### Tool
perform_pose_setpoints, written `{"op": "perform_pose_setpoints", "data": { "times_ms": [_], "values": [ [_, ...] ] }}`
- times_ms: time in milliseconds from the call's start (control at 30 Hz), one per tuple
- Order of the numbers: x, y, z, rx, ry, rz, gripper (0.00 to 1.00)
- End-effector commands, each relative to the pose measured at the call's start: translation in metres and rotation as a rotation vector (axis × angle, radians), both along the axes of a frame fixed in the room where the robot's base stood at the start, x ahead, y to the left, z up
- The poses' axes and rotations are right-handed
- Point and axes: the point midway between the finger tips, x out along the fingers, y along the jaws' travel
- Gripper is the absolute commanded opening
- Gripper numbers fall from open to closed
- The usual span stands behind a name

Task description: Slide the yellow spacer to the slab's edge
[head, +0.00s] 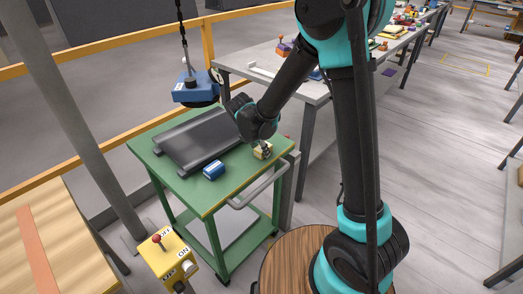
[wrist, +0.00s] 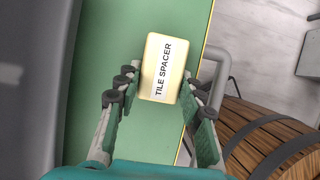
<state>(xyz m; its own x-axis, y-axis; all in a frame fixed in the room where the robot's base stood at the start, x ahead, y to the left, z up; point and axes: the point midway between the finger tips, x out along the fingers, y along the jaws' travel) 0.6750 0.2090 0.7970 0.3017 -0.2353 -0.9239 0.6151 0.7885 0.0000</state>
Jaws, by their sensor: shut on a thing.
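The yellow spacer (head: 258,153) lies on the green cart top (head: 228,185), near its right edge. In the wrist view it is a pale yellow block (wrist: 161,68) marked "TILE SPACER", close beside the yellow-lined edge of the green top. My gripper (wrist: 162,86) is shut on the spacer, with a finger on its left and right sides. In the head view my gripper (head: 265,149) reaches down over the spacer and partly hides it. A dark grey slab-like piece (head: 196,139) lies on the cart to the left; its grey side also shows in the wrist view (wrist: 35,75).
A small blue box (head: 214,170) sits on the cart front of the slab-like piece. A blue lifting device (head: 196,88) hangs on a chain above the cart's back. A metal handle (head: 262,187) runs along the cart's near right side. A yellow switch box (head: 168,256) stands in front.

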Motion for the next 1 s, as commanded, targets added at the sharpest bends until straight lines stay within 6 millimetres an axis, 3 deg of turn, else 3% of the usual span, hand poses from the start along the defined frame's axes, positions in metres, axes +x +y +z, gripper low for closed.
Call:
{"op": "perform_pose_setpoints", "data": {
  "times_ms": [1000],
  "values": [
    [0.029, 0.037, 0.000, 0.000, 0.000, 0.000, 0.08]
  ]
}}
